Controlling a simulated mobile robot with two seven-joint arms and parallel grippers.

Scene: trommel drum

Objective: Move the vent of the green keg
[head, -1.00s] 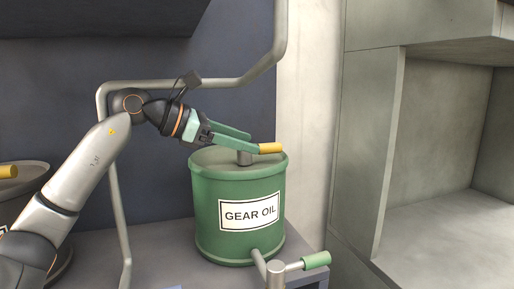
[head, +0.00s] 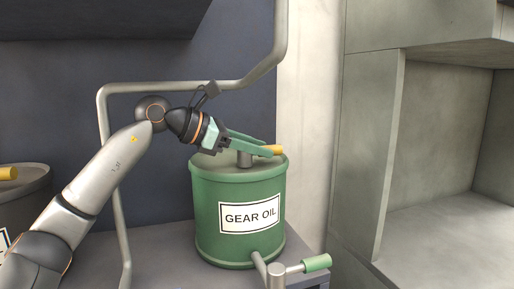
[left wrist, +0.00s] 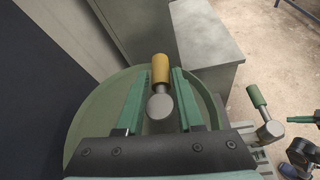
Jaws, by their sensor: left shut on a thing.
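The green keg (head: 240,205), labelled GEAR OIL, stands upright on a grey surface. Its vent is a grey post (head: 244,159) on the lid with a yellow-tipped lever (head: 273,150) pointing right. My left gripper (head: 265,147) is shut on the vent, its green fingers along both sides of the lever. In the left wrist view the yellow lever (left wrist: 160,68) and its round grey top (left wrist: 160,106) lie between the fingers. A dark and green part at the right edge of that view looks like my right gripper (left wrist: 303,120); its jaws are unclear.
A tap with a green handle (head: 316,262) sticks out low at the keg's front. A bent grey pipe (head: 190,86) runs behind my left arm. Another drum with a yellow-tipped lever (head: 8,173) stands at the left edge. Open grey shelving (head: 440,225) is at the right.

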